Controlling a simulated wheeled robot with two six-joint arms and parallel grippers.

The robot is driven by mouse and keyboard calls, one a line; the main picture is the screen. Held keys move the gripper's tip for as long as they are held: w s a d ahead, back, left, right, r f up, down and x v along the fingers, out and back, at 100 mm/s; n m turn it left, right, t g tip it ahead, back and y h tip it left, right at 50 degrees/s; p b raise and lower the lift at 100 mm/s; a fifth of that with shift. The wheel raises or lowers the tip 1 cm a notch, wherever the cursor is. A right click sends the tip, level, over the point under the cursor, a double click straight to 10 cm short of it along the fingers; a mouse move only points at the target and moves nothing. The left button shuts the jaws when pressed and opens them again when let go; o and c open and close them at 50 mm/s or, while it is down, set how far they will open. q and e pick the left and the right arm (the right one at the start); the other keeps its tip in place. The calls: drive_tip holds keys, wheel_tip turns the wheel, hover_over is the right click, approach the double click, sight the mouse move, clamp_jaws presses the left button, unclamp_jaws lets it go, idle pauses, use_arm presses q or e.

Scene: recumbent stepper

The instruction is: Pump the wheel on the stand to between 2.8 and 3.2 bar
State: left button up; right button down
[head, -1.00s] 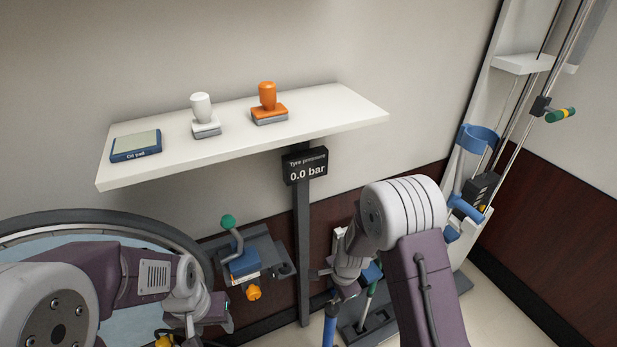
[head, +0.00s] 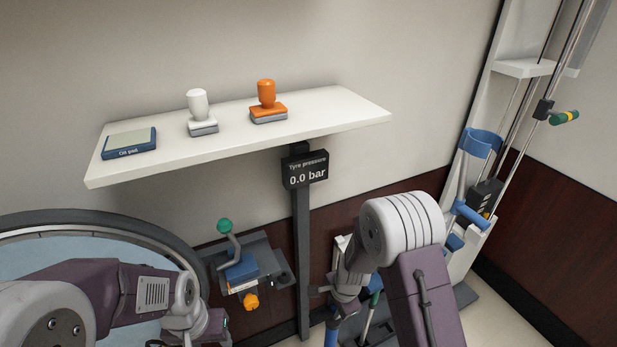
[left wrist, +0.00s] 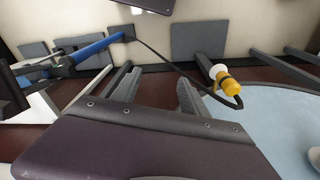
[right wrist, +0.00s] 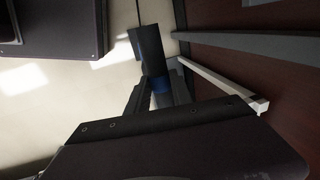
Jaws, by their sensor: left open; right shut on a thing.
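The wheel (head: 100,222) has a dark tyre and light blue disc at the lower left of the head view. The black pressure display (head: 305,171) reads 0.0 bar. The blue pump (head: 331,338) shows partly below my right gripper (head: 345,293). In the right wrist view my right gripper (right wrist: 158,92) is shut on a blue part of the pump (right wrist: 154,62). In the left wrist view a black hose runs from the pump (left wrist: 95,48) to a yellow hose head (left wrist: 227,82) by the wheel. I cannot tell if it sits on a valve. My left gripper (left wrist: 155,92) is open and empty.
A white shelf (head: 345,120) holds a blue pad (head: 129,144), a white stamp (head: 200,110) and an orange stamp (head: 267,102). A bracket with a green-knobbed lever (head: 225,227) stands between wheel and post (head: 302,260). A blue-cuffed crutch (head: 480,142) stands right.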

drive_tip(key=shift+r, duration=0.15)
wheel_tip(320, 180, up, 13)
drive_tip(key=p, duration=1.4)
wheel_tip(320, 180, down, 8)
drive_tip(key=b, duration=0.8)
wheel_tip(320, 180, down, 6)
drive_tip(key=b, duration=0.5)
drive_tip(key=shift+b, duration=0.4)
drive_tip(key=shift+r+p, duration=0.4)
drive_tip(key=shift+r, duration=0.15)
